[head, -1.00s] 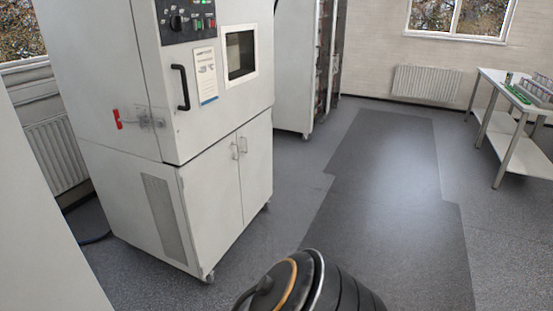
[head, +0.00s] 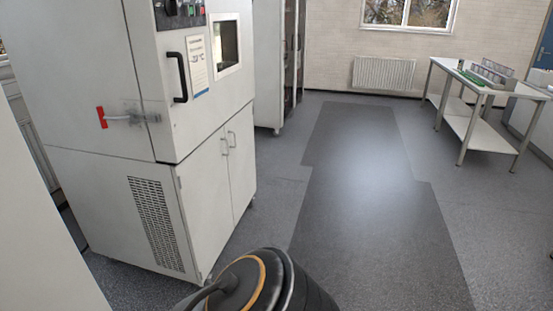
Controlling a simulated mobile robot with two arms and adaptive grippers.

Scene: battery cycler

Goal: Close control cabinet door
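A tall light grey cabinet (head: 268,72) stands behind the test chamber, left of the picture's middle. Its narrow dark front (head: 291,55) is seen at a steep angle, with light upright edges. I cannot tell whether this is the control cabinet or whether a door on it stands open. The white test chamber (head: 80,85) in front partly hides it. The chamber's upper door with a black handle (head: 178,77) and its lower doors (head: 217,172) look shut. Neither of my grippers is in view; only a black, orange-ringed part of my arm shows at the bottom.
A grey floor with a darker mat (head: 360,170) leaves a clear lane ahead. A white table (head: 475,128) with a rack and green boards stands at the right. A radiator (head: 384,74) is under the far window. The chamber has a red-handled latch (head: 103,117) on its left side.

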